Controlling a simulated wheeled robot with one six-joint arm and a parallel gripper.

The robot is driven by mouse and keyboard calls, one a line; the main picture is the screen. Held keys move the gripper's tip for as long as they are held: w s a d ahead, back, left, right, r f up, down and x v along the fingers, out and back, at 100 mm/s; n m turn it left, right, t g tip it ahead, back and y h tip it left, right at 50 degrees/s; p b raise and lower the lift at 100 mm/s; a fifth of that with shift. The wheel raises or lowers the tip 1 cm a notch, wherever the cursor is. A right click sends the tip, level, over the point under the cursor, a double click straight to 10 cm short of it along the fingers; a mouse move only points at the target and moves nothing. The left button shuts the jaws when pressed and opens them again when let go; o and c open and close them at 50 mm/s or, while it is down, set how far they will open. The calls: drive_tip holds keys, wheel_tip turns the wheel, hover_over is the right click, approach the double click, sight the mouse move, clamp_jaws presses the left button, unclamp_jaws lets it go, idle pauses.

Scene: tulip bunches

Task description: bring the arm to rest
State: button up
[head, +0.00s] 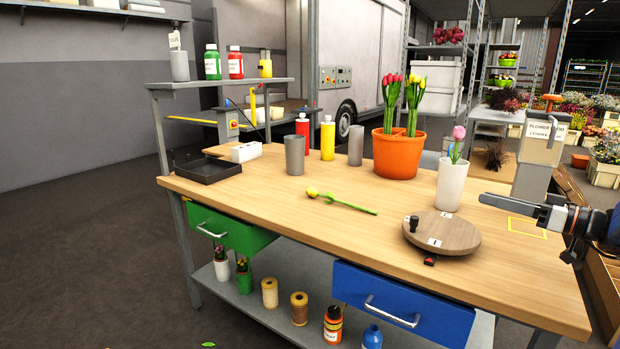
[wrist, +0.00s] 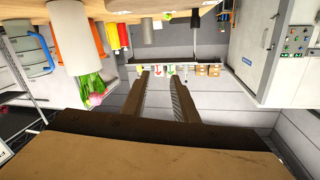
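My gripper (head: 497,204) is at the right of the head view, above the right end of the workbench (head: 290,222) and right of the white vase (head: 451,186) with a pink tulip. In the wrist view, whose picture is upside down, the two fingers of my gripper (wrist: 158,78) stand apart with nothing between them. A yellow tulip (head: 340,202) lies on the bench, well left of my gripper. An orange pot (head: 398,155) holds red tulips (head: 392,95) and yellow tulips (head: 415,95) upright.
A round wooden turntable (head: 450,232) with a dark knob is near the bench's front right. A yellow outline (head: 527,228) is beside it. The green drawer (head: 232,230) and blue drawer (head: 400,303) stick out in front. A grey post with a sign (head: 540,140) stands behind my gripper.

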drive_tip(key=s+a+f+m+g+h, duration=0.1)
drive_tip(key=s+a+f+g, duration=0.4)
drive_tip(key=a, duration=0.4)
drive_tip(key=s+a+f+m+g+h, duration=0.1)
drive_tip(key=s+a+f+g+h, duration=0.2)
drive_tip(key=s+a, duration=0.5)
drive_tip(key=s+f+m+h, duration=0.4)
drive_tip(key=s+f+h, duration=0.4)
drive_tip(key=s, duration=0.7)
drive_tip(key=shift+d+f+h, duration=0.3)
drive_tip(key=shift+d+f, duration=0.1)
drive_tip(key=shift+f, duration=0.4)
